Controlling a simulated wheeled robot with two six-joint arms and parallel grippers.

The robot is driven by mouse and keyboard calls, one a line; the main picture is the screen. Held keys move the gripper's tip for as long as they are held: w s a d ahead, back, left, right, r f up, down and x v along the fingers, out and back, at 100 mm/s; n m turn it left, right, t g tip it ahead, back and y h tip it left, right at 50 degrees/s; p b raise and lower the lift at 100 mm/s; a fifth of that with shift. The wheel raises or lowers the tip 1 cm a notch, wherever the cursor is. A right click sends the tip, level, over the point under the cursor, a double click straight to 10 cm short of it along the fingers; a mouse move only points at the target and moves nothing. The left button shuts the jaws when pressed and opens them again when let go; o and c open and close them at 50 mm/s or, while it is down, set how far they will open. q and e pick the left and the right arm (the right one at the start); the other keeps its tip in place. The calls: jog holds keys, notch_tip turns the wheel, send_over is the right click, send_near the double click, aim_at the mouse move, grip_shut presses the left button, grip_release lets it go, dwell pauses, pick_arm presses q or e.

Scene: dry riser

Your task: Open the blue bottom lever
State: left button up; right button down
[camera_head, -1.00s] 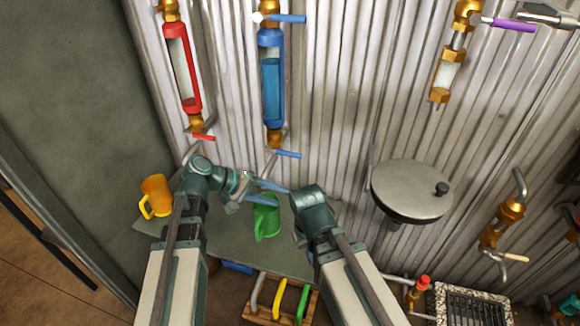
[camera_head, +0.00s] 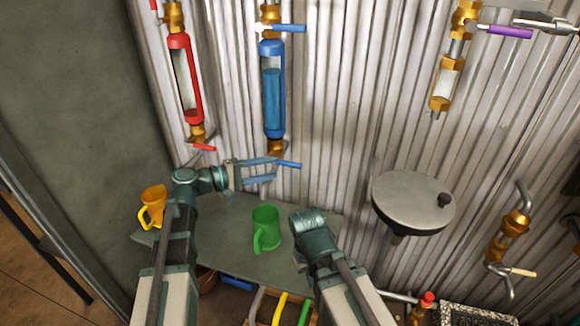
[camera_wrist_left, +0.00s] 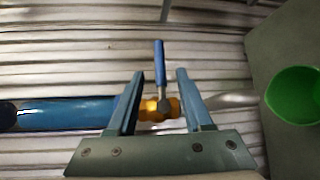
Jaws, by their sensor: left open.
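The blue bottom lever (camera_head: 289,164) sticks out to the right below the blue sight-glass column (camera_head: 273,95) in the head view. In the left wrist view the lever (camera_wrist_left: 159,62) stands between my two fingers, in front of a brass valve (camera_wrist_left: 158,108). My left gripper (camera_head: 274,169) is open, with its fingers at the lever and pointing right. In the wrist view the left gripper (camera_wrist_left: 159,74) shows a gap on both sides of the lever. My right arm's wrist is over the shelf, and its fingers are hidden.
A green mug (camera_head: 266,229) and a yellow mug (camera_head: 153,204) stand on the grey shelf (camera_head: 225,258) below. A red column (camera_head: 185,80) with a red lower lever (camera_head: 203,147) is to the left. A round metal disc (camera_head: 413,200) sticks out at right.

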aim_at(286, 165)
pick_arm(q)
jog(key=x, duration=0.7)
jog(key=shift+w+d+b, duration=0.1)
jog(key=shift+b, duration=0.3)
grip_shut()
jog(key=shift+f, duration=0.1)
dwell(0.9)
